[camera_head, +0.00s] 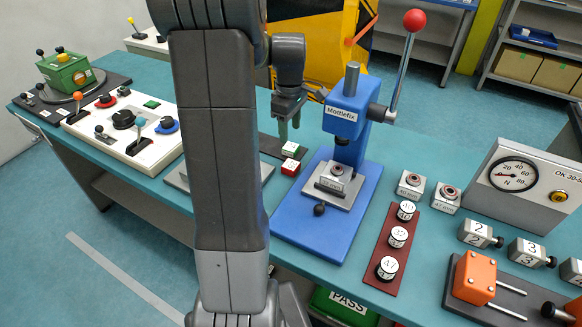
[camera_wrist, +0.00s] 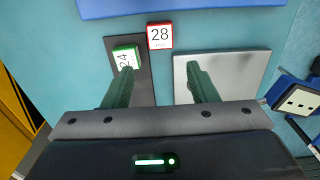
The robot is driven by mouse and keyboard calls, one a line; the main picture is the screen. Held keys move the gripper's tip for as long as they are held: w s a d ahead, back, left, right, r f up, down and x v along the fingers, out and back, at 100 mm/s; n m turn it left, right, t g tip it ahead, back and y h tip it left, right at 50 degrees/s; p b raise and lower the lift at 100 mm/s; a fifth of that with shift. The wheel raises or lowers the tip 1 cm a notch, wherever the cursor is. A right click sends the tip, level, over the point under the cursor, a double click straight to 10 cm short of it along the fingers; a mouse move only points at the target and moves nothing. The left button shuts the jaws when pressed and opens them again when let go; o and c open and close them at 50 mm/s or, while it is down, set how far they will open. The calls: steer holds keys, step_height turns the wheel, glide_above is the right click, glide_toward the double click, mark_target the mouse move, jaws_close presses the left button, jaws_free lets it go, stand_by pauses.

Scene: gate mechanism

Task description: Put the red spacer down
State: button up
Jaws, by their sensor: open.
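The red spacer (camera_head: 290,167), a small block with a white top, rests on the teal bench beside the blue press. In the wrist view the red spacer (camera_wrist: 160,36) reads "28" and lies beyond the fingertips, not between them. A green block (camera_head: 291,150) marked "24" lies close to it; in the wrist view this green block (camera_wrist: 124,57) sits on a dark strip (camera_wrist: 141,88), near the left fingertip. My gripper (camera_head: 289,128) is open and empty above the blocks. The wrist view shows the gripper (camera_wrist: 159,72) with its green fingers spread apart.
A bare metal plate (camera_wrist: 232,72) lies right of the dark strip. The blue press (camera_head: 335,200) with a red-knobbed lever (camera_head: 403,65) stands to the right. A dark red rack (camera_head: 398,250) holds numbered cylinders. A white control panel (camera_head: 140,118) is at left.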

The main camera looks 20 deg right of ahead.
mark_target(290, 164)
step_height(290, 164, down, 13)
steer(key=shift+p, duration=0.8)
steer(key=c, duration=0.9)
steer(key=shift+w+r, duration=0.1)
steer(key=shift+r, duration=0.05)
step_height(290, 164, up, 18)
steer(key=shift+f+b, duration=0.1)
steer(key=shift+b, duration=0.45)
